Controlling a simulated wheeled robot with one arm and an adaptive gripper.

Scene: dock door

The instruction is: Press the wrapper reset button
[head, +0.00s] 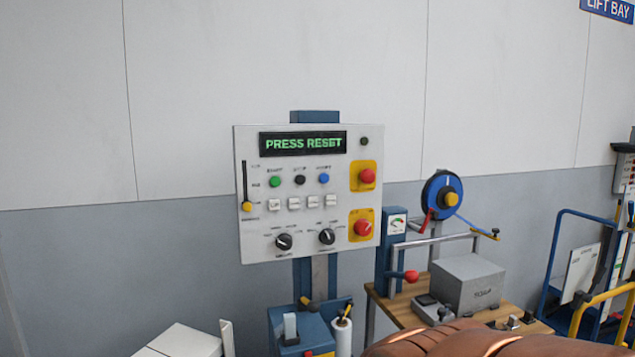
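A white control panel (308,222) stands upright on a blue post in front of the wall. Its dark display (303,143) reads "PRESS RESET" in green. Below it is a row of three round buttons: a green button (275,182), a black button (300,180) and a blue button (323,179). The small labels above them are too blurred to read surely; the blue one's may be "RESET". Nothing covers the buttons. My gripper is not in view.
The panel also has a red button on yellow (367,176), a red knob on yellow (363,228), a yellow-knobbed slider (247,206), two black dials and several white switches. A wooden bench (391,309) with a strapping reel (436,198) and grey box (467,284) stands at right.

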